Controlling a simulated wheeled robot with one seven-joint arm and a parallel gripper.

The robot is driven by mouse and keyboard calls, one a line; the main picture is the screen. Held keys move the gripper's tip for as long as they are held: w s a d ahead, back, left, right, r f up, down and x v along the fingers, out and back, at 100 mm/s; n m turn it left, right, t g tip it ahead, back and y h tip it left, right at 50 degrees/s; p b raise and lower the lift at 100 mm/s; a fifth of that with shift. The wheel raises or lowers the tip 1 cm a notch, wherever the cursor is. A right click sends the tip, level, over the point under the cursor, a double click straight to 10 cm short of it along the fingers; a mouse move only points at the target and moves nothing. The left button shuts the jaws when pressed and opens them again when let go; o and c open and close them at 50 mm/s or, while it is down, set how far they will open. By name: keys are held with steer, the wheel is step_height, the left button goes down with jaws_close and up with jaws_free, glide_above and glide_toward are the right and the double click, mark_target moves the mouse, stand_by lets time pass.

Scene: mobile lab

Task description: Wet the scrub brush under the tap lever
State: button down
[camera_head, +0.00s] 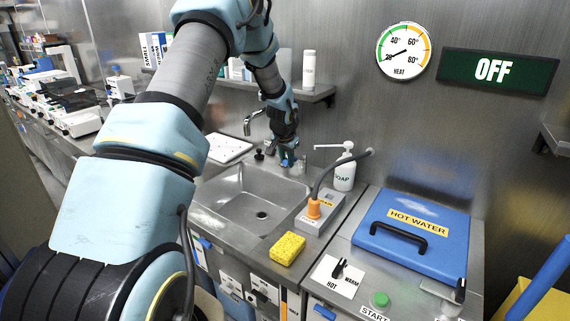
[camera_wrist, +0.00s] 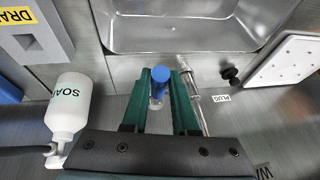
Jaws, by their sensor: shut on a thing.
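My gripper (camera_head: 287,162) is at the back rim of the steel sink (camera_head: 225,203), behind the basin. In the wrist view its green fingers (camera_wrist: 160,88) are closed around a short upright post with a blue cap, which looks like the tap lever (camera_wrist: 161,74). A chrome tap pipe (camera_wrist: 196,104) lies just right of the fingers there. In the head view a curved chrome spout (camera_head: 249,122) shows left of my wrist. A yellow sponge (camera_head: 287,249) lies on the counter in front of the sink. I see no scrub brush that I can make out.
A white soap bottle (camera_head: 344,172) stands right of my gripper. A grey drain box (camera_head: 320,211) with an orange plug and hose sits beside the sink. A blue hot water lid (camera_head: 412,232) is at the right. A white board (camera_head: 226,147) lies left of the tap.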

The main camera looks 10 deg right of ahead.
steer(key=shift+s+d+n+b, duration=0.4)
steer(key=shift+n+b, duration=0.1)
steer(key=shift+b, duration=0.2)
steer(key=c, duration=0.7)
jaws_free()
steer(key=b+v, duration=0.3)
steer(key=v, duration=0.7)
steer(key=shift+s+d+r, duration=0.1)
steer(key=shift+s+r, duration=0.1)
steer(key=shift+r, duration=0.15)
